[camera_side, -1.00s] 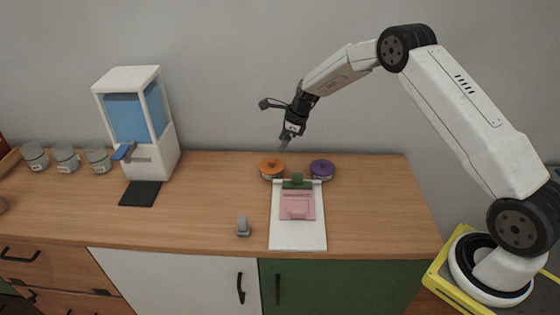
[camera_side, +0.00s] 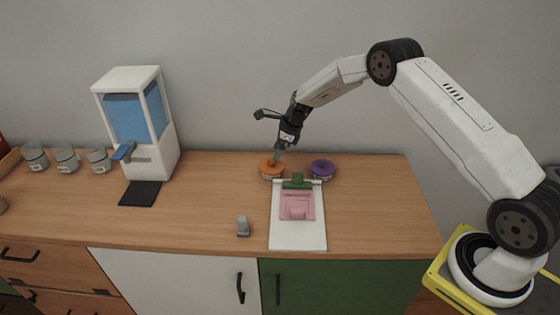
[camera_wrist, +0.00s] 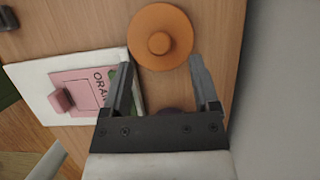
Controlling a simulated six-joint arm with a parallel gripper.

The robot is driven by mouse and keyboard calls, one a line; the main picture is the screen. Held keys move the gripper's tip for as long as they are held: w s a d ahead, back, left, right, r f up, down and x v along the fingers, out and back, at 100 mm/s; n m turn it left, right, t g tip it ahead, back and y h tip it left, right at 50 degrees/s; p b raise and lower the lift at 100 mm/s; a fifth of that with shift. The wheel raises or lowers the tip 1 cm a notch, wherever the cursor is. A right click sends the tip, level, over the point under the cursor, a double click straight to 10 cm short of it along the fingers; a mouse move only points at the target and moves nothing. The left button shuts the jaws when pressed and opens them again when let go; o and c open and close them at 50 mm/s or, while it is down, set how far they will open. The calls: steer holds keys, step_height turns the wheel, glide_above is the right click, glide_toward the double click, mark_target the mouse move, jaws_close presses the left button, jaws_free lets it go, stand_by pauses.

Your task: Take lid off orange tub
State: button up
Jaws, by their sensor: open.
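The orange tub (camera_side: 272,174) stands on the counter near the wall, with its orange lid (camera_side: 266,164) on top. In the wrist view the round orange lid (camera_wrist: 172,40) with its centre knob (camera_wrist: 159,43) lies just beyond my fingertips. My gripper (camera_side: 277,157) is above the lid in the side view, pointing down. In the wrist view my gripper (camera_wrist: 157,70) is open and empty, its two fingers on either side of the knob's line. The side view does not show clearly whether a fingertip touches the lid.
A purple-lidded tub (camera_side: 322,167) stands right of the orange one. A white board (camera_side: 297,238) with a green clip (camera_side: 298,182) and pink card (camera_side: 297,203) lies in front. A small grey object (camera_side: 243,227) and a water dispenser (camera_side: 150,158) are left.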

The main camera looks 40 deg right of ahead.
mark_target(272, 164)
steer(key=shift+x, duration=2.1)
steer(key=shift+a+r, duration=0.1)
steer(key=shift+c, duration=0.2)
jaws_close()
